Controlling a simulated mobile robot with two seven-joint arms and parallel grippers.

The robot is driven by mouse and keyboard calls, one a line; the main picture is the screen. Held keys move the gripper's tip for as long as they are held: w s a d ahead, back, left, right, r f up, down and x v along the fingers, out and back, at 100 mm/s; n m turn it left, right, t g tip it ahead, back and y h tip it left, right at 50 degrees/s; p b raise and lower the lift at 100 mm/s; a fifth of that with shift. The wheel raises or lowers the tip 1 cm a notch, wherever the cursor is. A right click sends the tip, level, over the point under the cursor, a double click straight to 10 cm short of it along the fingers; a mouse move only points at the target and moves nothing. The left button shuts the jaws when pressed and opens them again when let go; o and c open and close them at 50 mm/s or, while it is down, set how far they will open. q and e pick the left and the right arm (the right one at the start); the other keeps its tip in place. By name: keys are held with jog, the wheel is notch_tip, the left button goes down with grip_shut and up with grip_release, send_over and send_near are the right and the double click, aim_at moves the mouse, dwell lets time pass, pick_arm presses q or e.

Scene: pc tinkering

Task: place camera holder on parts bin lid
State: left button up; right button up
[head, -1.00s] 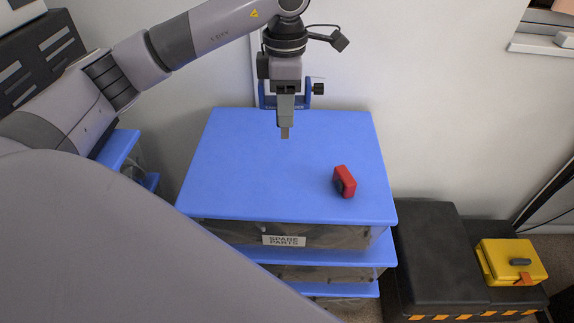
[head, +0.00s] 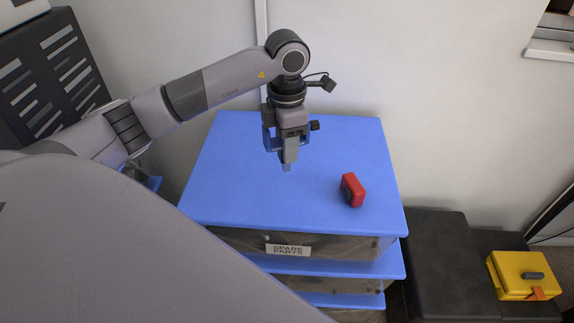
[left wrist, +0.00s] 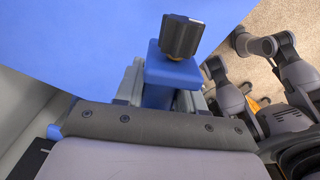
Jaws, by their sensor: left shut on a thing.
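The camera holder (head: 270,143) is a blue bracket with a black knob. My left gripper (head: 287,164) points down and is shut on it. In the head view the gripper hides part of the holder. In the left wrist view, the holder's blue body (left wrist: 172,75) and black knob show close up at the fingers. The parts bin lid (head: 235,190) is the flat blue top of the stack labelled "SPARE PARTS". The gripper and holder are over its back middle part. I cannot tell whether the holder touches the lid. My right gripper is not in view.
A small red block-shaped thing with a dark face (head: 353,190) stands on the lid, right of the gripper. The lid's front left is clear. A wall is close behind the bins. A yellow case (head: 522,275) rests on a black box at the lower right.

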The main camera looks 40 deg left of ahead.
aim_at(287, 169)
pick_arm(q)
jog(key=shift+f, duration=3.2)
jog(key=shift+f, duration=0.2)
jog(key=o, duration=1.1)
jog(key=shift+r, duration=0.1)
notch_tip(287, 169, up, 12)
jog(key=shift+r, duration=0.15)
